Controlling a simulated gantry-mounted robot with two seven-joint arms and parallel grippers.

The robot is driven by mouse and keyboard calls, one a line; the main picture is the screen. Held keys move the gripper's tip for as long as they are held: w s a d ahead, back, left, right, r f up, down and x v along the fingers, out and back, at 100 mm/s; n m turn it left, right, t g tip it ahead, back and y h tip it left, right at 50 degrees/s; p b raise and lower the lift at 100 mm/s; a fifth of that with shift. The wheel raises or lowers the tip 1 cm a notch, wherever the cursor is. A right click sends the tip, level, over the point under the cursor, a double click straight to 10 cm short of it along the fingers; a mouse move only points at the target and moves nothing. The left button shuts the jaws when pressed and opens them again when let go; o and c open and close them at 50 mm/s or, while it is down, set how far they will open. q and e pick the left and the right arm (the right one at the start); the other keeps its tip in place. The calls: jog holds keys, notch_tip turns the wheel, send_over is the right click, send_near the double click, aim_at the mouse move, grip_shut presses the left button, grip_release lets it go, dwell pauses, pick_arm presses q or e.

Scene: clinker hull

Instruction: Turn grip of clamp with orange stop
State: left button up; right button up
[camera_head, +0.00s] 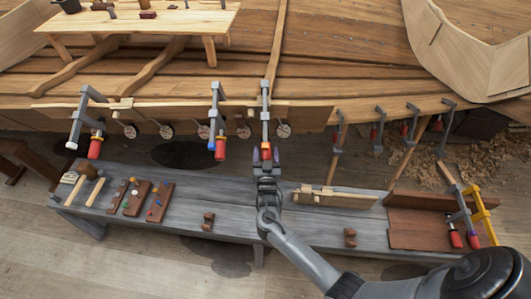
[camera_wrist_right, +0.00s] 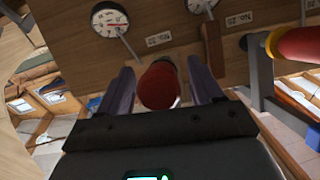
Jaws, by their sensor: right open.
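The clamp under my right arm (camera_head: 265,100) is a grey bar clamp hanging on the hull plank. A small orange-red part shows low on it, but I cannot clearly tell stop from grip. My right gripper (camera_head: 266,156) is at its lower end, fingers pointing up toward the hull. In the right wrist view, the round red grip end (camera_wrist_right: 160,85) lies between the two open fingers (camera_wrist_right: 162,88). A gap shows on the right; contact on the left is unclear. Most of the clamp is hidden there. My left gripper is out of view.
Two similar clamps with red grips hang to the left, the middle one (camera_head: 218,110) with a blue part and a far left one (camera_head: 84,115). Round dials (camera_wrist_right: 110,18) line the plank. The grey bench (camera_head: 180,215) below carries tools and blocks.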

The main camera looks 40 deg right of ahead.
jog(key=shift+c, duration=0.3)
jog(key=c, duration=0.9)
jog(key=shift+m+t+y, duration=0.4)
jog(key=shift+m+y, duration=0.1)
jog(key=shift+m, duration=0.2)
jog(key=m+t+y+b, duration=0.1)
jog(key=m, duration=0.1)
jog(key=shift+f+m+t, duration=0.1)
jog(key=shift+m+t, duration=0.2)
jog(key=shift+t, duration=0.1)
jog(key=shift+m+t+y+b, duration=0.65)
jog(key=shift+m+t+y, duration=0.15)
jog(key=shift+m, duration=0.3)
jog(key=shift+m+t+y+b, duration=0.3)
jog(key=shift+m+t+b, duration=0.35)
jog(key=shift+m, duration=0.95)
